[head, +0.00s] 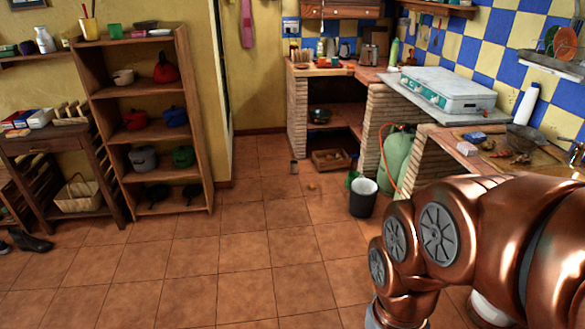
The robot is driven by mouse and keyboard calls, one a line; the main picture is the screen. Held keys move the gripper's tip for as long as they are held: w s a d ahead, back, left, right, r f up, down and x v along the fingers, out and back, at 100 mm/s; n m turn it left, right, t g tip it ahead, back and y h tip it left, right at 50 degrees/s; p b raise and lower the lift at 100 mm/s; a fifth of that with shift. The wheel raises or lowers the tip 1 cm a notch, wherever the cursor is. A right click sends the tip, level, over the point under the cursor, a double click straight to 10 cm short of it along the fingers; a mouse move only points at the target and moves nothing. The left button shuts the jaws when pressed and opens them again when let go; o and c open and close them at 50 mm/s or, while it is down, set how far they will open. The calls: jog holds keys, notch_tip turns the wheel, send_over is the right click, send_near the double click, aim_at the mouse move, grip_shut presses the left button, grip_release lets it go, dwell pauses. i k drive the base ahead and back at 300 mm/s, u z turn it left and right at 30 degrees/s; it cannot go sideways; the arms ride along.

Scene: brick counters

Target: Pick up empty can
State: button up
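A small dark can-like cylinder (294,167) stands on the tiled floor in front of the brick counter. It is far from me and too small to tell whether it is empty. My copper-coloured arm fills the lower right of the head view and covers part of the right counter and floor. My gripper does not show in this view, so its state and anything in it are hidden.
A dark bin (363,198) and a green gas cylinder (397,158) stand by the brick counter (297,120). A wooden shelf (107,130) holds pots at left. A small item (312,187) lies on the floor. The middle floor is clear.

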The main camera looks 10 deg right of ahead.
aim_at(294, 167)
jog(key=u, duration=0.25)
jog(key=k, duration=0.3)
jog(key=z, duration=0.2)
jog(key=i, duration=1.85)
jog(key=z, duration=0.75)
jog(key=i, duration=1.9)
jog(key=u, duration=0.55)
jog(key=i, duration=1.55)
jog(key=u, duration=0.85)
jog(key=i, duration=0.45)
jog(key=u, duration=0.05)
